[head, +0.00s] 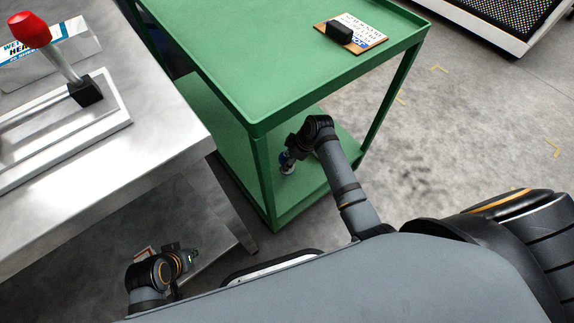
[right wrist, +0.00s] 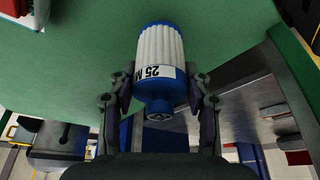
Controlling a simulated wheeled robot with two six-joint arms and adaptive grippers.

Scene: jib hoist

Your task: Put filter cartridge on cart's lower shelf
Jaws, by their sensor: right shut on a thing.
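The filter cartridge (right wrist: 160,60) is a white ribbed cylinder with blue end caps and a "25" label. In the right wrist view my right gripper (right wrist: 160,92) is shut on it near its blue cap. In the head view the right gripper (head: 290,160) reaches in between the cart's shelves, and a small part of the cartridge (head: 287,168) shows there. The green cart (head: 258,128) has an upper shelf and a lower shelf (head: 312,190). I cannot tell whether the cartridge touches the shelf. My left gripper (head: 188,259) is low beside the steel bench; its fingers are too small to read.
A steel bench (head: 150,165) with a red-knobbed lever (head: 32,32) stands left of the cart. A clipboard (head: 352,35) with a black object lies on the cart's upper shelf. Green corner posts frame the lower shelf. Floor right of the cart is clear.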

